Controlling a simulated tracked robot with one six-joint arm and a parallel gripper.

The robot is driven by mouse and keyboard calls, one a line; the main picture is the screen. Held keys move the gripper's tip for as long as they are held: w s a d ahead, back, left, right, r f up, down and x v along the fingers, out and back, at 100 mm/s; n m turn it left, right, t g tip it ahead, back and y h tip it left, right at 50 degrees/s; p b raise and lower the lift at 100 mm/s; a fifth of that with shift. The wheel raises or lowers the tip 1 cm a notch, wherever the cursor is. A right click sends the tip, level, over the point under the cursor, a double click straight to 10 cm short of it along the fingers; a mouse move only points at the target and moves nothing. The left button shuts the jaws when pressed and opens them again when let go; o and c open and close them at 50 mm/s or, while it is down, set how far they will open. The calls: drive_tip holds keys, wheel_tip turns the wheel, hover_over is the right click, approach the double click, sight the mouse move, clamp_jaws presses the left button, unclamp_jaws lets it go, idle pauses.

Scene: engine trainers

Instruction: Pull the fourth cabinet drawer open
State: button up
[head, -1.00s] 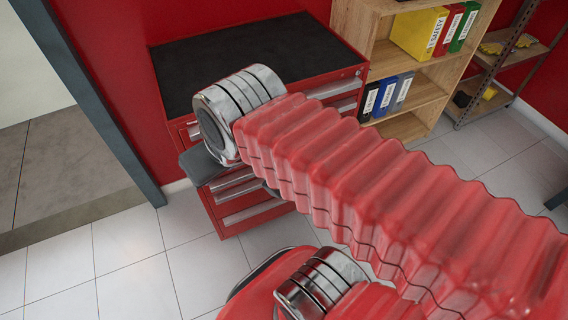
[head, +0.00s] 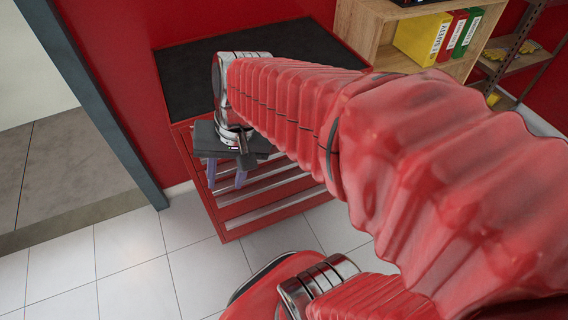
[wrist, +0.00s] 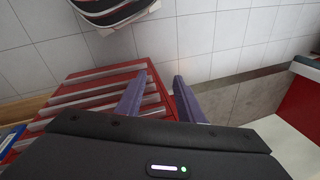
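The red tool cabinet (head: 232,228) has a black top and several drawers with silver handle strips. The strips also show on the red cabinet front in the wrist view (wrist: 70,78). All visible drawers look shut, and my arm hides part of the front. I cannot tell for certain which strip belongs to the fourth drawer. My gripper (head: 226,180) is at the cabinet front, its two purple fingers pointing down. In the wrist view my gripper (wrist: 159,82) has its fingers apart with nothing between them. The left finger overlaps the cabinet's edge; contact is unclear.
A wooden shelf (head: 372,32) with binders stands right of the cabinet. A metal rack (head: 517,62) is farther right. A grey door frame (head: 95,110) is on the left. Tiled floor (head: 130,250) in front of the cabinet is clear on the left.

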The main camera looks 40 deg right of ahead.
drive_tip(key=w+d+f+m+t+y, duration=0.2)
drive_tip(key=w+d+f+m+y, duration=0.25)
drive_tip(key=d+f+m, duration=0.6)
drive_tip(key=w+d+f+m+t+y, duration=0.2)
drive_tip(key=w+d+f+m+y, duration=0.25)
drive_tip(key=f+m, duration=0.6)
drive_tip(key=m+t+h, duration=0.9)
drive_tip(key=m+t, duration=0.3)
drive_tip(key=m, duration=1.3)
approach(287, 168)
drive_tip(key=s, duration=0.6)
drive_tip(key=shift+w+d+r, duration=0.1)
drive_tip(key=shift+w+d, duration=0.1)
drive_tip(key=shift+d, duration=0.1)
drive_tip(key=shift+w, duration=0.1)
drive_tip(key=shift+w+a, duration=0.25)
drive_tip(key=shift+w, duration=2)
drive_tip(key=shift+w+a, duration=0.25)
drive_tip(key=shift+w, duration=2.05)
drive_tip(key=shift+w+a, duration=0.25)
drive_tip(key=shift+w, duration=2)
drive_tip(key=shift+c, duration=0.7)
clamp_jaws()
